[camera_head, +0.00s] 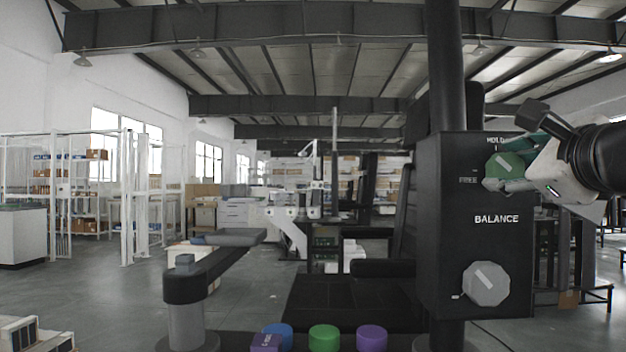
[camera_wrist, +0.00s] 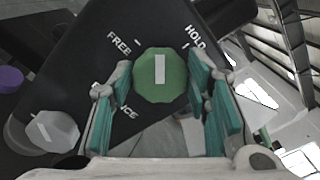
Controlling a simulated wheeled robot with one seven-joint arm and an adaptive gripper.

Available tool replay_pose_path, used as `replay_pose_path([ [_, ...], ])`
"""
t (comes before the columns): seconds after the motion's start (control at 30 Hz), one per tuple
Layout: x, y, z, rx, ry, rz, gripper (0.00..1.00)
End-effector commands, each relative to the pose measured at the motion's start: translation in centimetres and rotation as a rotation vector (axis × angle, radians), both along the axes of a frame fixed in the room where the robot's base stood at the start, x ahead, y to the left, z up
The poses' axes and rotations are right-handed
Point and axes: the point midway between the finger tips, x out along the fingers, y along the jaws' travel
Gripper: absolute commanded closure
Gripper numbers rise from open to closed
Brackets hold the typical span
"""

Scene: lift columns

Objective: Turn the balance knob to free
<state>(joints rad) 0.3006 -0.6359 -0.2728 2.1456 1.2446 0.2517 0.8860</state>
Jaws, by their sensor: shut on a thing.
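The green balance knob (camera_head: 505,166) is on the upper part of a black panel box (camera_head: 470,250), above the word BALANCE. In the wrist view the knob (camera_wrist: 160,78) lies between the teal-padded fingers of my gripper (camera_wrist: 161,88), which is shut on it. It also shows in the head view, where my gripper (camera_head: 512,170) reaches in from the right. The white pointer bar on the knob aims between the FREE and HOLD marks, roughly midway. My fingers partly cover the lettering below the knob in the wrist view.
A grey knob (camera_head: 486,284) with a white bar is lower on the same box. A black post rises behind the box. Blue (camera_head: 277,336), green (camera_head: 324,338) and purple (camera_head: 371,338) round caps are at the bottom. A padded arm (camera_head: 215,262) stands to the left.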

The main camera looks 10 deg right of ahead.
Motion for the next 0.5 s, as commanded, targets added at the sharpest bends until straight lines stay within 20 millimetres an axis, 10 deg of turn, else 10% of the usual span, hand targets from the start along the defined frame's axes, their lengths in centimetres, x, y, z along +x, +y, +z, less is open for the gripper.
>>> replay_pose_path([
  [0.5,0.09,0.14,-0.51,-0.451,0.131,0.001,0.84],
])
